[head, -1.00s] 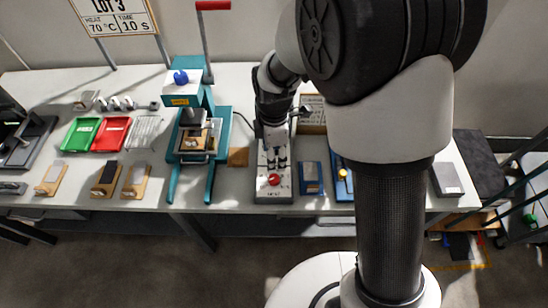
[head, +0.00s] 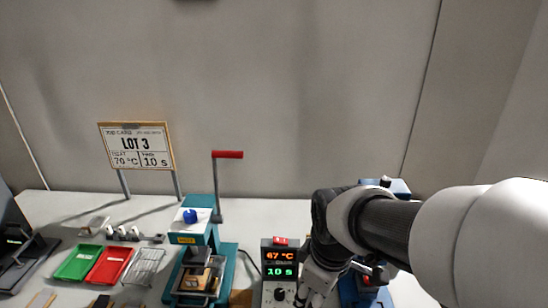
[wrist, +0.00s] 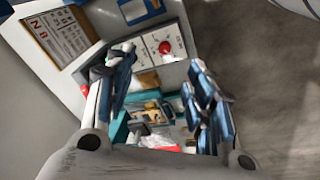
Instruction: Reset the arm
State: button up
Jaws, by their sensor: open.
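My arm (head: 385,225) reaches in from the right edge of the head view and bends down at the wrist. My gripper (wrist: 160,78) is open and empty in the wrist view, its two blue-padded fingers spread apart. In the head view it hangs beside the right side of the controller box (head: 280,262), its fingertips cut off or hidden at the bottom edge. The controller display reads 67 °C and 10 s. In the wrist view a red button (wrist: 165,47) on a pale panel shows between and beyond the fingers.
A teal press (head: 228,262) with a red-handled lever (head: 228,155) stands left of the controller. Green (head: 78,263) and red (head: 109,266) trays and a wire rack (head: 145,267) lie farther left. A LOT 3 sign (head: 137,146) reads 70 °C, 10 s. The wall above is clear.

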jog(key=s+d+r+m+t, duration=0.1)
jog(key=s+d+r+m, duration=0.1)
jog(key=s+m, duration=0.3)
jog(key=s+d+r+m+t, duration=0.1)
jog(key=s+d+r+m, duration=0.2)
jog(key=s, duration=0.5)
jog(key=r+m, duration=0.1)
jog(key=m, duration=0.1)
jog(key=shift+d+r+m, duration=0.15)
jog(key=shift+d+m, duration=0.2)
jog(key=shift+m, duration=0.05)
